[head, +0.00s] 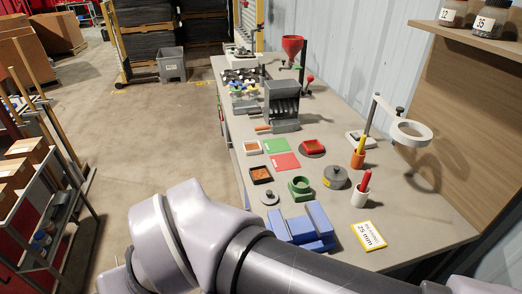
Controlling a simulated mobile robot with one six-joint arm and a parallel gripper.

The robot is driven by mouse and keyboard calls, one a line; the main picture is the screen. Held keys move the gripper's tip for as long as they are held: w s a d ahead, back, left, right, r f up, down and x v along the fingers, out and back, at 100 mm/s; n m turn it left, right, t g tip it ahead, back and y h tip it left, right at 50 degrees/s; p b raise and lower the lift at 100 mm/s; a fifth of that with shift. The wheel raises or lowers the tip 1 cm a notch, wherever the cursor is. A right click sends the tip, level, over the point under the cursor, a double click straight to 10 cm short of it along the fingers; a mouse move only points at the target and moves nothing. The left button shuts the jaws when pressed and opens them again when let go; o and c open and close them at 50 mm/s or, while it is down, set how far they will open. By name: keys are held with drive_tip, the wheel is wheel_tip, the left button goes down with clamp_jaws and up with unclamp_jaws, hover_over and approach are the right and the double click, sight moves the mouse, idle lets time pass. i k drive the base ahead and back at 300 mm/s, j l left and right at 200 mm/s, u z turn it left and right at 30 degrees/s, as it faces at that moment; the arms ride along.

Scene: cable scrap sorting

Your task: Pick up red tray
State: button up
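A small square red tray (313,145) sits on a dark round base (312,153) on the grey workbench (340,230), right of the middle of the head view. A flat red mat (285,161) lies to its left, with a green mat (275,146) just behind that. My arm crosses the bottom of the view, in front of the bench. My gripper is out of view, so its opening and anything in it cannot be seen.
A green cup-like part (299,187), a grey lidded weight (335,177), a blue block (302,229) and pen holders (360,194) stand nearer. A grey shredder-like machine (282,103) stands behind.

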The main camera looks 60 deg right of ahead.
sight(312, 146)
drive_tip(key=i+j+z, duration=0.1)
drive_tip(key=i, duration=0.35)
drive_tip(key=i+j+z, duration=0.1)
drive_tip(key=i+j, duration=0.15)
drive_tip(key=i, duration=0.2)
drive_tip(key=i+l+z, duration=0.25)
drive_tip(key=z, duration=0.25)
drive_tip(key=i+l+z, duration=0.2)
drive_tip(key=z, duration=0.3)
drive_tip(key=i+z, duration=0.35)
drive_tip(key=z, duration=0.15)
drive_tip(key=i+z, duration=0.3)
drive_tip(key=z, duration=0.2)
drive_tip(key=i+j+z, duration=0.25)
drive_tip(key=z, duration=0.25)
drive_tip(key=i+j+z, duration=0.25)
drive_tip(key=z, duration=0.2)
drive_tip(key=i+j+z, duration=0.2)
drive_tip(key=z, duration=0.3)
